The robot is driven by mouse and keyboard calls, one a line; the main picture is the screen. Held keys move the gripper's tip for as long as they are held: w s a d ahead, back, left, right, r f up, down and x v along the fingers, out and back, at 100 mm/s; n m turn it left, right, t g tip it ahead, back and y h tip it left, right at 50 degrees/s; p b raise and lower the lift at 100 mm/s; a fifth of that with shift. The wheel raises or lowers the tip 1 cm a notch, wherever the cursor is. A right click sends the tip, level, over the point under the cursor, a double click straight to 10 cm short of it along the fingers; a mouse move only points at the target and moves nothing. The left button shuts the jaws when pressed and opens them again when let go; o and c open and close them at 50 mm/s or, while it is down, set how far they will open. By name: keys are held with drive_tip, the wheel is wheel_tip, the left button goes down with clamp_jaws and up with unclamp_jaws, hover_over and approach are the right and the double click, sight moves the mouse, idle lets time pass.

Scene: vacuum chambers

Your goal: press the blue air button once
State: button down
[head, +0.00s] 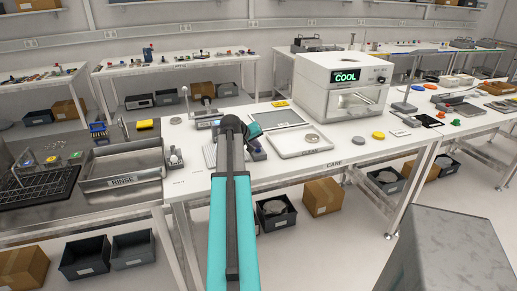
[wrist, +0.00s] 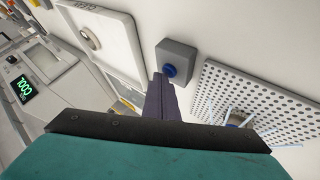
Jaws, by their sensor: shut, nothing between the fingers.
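The blue air button (wrist: 169,71) is a small round blue cap on the face of a grey box (wrist: 183,56) in the wrist view. My gripper (wrist: 158,78) is shut and empty, its dark fingers pointing at the box. The fingertips appear just beside the blue cap; I cannot tell whether they touch it. In the head view, my arm reaches over the table and its teal wrist end hides much of that spot. A small grey block (head: 258,153) shows beside the wrist, and the button's cap cannot be made out there.
A white perforated board (wrist: 245,95) lies on one side of the box. A white tray (head: 303,146) with a metal ring lies on the other side. A white oven-like machine marked COOL (head: 318,92) stands behind. A steel rinse basin (head: 122,183) is at the left.

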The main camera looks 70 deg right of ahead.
sight(257, 152)
idle(0.3)
drive_tip(key=shift+r+p, duration=0.55)
drive_tip(key=shift+r, duration=0.4)
drive_tip(key=shift+r+p, duration=1.35)
drive_tip(key=shift+r, duration=1.15)
drive_tip(key=shift+r, duration=0.15)
